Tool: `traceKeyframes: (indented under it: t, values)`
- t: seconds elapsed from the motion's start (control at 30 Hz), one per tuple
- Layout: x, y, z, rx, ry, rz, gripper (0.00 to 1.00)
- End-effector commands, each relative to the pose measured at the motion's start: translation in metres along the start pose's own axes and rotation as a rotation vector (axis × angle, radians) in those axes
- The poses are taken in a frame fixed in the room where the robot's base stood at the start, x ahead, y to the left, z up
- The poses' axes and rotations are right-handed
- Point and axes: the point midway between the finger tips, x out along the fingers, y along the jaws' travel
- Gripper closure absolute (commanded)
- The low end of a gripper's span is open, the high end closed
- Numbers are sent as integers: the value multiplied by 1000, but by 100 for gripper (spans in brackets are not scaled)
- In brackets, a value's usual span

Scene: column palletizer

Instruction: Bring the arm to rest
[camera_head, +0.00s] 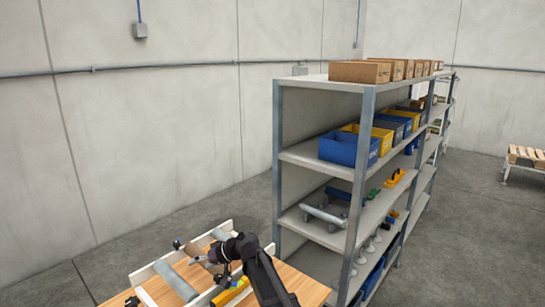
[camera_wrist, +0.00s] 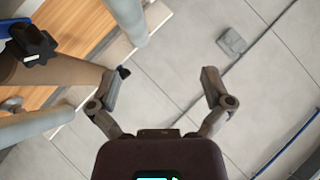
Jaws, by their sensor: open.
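My gripper (camera_wrist: 160,84) is in the wrist view with its two dark fingers spread wide. Nothing is between them; only the grey panelled wall shows behind the gap. In the head view my black arm (camera_head: 258,268) reaches up from the bottom edge and bends over a wooden table. The fingers are too small there to make out clearly.
The wooden table (camera_head: 300,284) carries pale rails and grey rollers (camera_head: 177,281); a roller also shows left of my gripper in the wrist view (camera_wrist: 45,78). A tall metal shelf (camera_head: 365,160) with cartons and bins stands close on the right.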

Motion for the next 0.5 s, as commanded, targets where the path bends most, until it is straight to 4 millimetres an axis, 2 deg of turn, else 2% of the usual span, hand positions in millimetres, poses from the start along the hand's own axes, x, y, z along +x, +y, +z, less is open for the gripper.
traceKeyframes:
  t: [0.3, 0.5]
  values:
    - [-19, 27, 30, 24, -40, 75, 0]
    - [-39, 53, 58, 53, -79, 155, 0]
